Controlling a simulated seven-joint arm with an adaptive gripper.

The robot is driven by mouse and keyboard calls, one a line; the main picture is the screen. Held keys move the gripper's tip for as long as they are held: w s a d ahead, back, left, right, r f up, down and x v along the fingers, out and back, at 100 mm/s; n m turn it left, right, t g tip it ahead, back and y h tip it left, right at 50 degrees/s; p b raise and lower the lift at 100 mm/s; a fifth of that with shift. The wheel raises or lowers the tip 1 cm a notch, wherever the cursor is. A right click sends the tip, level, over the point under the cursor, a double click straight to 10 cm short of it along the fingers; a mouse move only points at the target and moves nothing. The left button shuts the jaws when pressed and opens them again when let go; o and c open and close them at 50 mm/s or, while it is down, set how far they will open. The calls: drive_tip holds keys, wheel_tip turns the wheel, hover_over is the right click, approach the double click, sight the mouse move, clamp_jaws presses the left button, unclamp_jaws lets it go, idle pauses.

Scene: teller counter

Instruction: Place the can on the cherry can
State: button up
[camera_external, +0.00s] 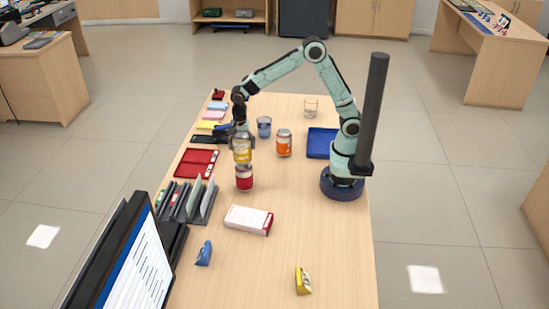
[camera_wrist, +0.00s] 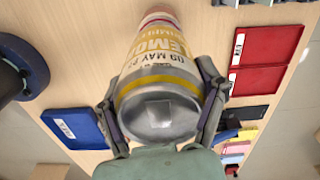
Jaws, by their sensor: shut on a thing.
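My gripper (camera_external: 240,139) is shut on a yellow-labelled lemon can (camera_external: 242,150). In the wrist view the lemon can (camera_wrist: 160,85) fills the middle between the two fingers, its metal end toward the camera. The red cherry can (camera_external: 244,179) stands upright on the counter. In the external view the lemon can is upright directly above the cherry can, its lower end at the cherry can's top. I cannot tell whether they touch. In the wrist view the lemon can hides most of what lies beyond it.
An orange-labelled can (camera_external: 284,144), a blue glass (camera_external: 264,127) and a blue tray (camera_external: 321,143) stand to the right. A red tray (camera_external: 195,164) and a file rack (camera_external: 187,201) are left. A white box (camera_external: 248,219) lies in front. The right front counter is mostly clear.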

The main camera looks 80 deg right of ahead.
drive_tip(key=shift+f, duration=0.6)
drive_tip(key=o, duration=1.2)
drive_tip(key=shift+f, duration=0.15)
wheel_tip(320, 180, up, 12)
drive_tip(key=shift+s+r, duration=0.1)
drive_tip(key=shift+r, duration=0.1)
drive_tip(key=s+d+f+n, duration=0.1)
drive_tip(key=s+n, duration=0.4)
drive_tip(key=s, duration=0.3)
drive_tip(key=s+d+f+n, duration=0.1)
drive_tip(key=s+n, duration=0.5)
drive_tip(key=s, duration=0.2)
drive_tip(key=s+d+f+n, duration=0.1)
drive_tip(key=s+f+n, duration=0.1)
drive_tip(key=s+n, duration=0.4)
drive_tip(key=shift+s+d+y, duration=0.25)
drive_tip(key=shift+s+y, duration=0.15)
drive_tip(key=shift+s, duration=0.55)
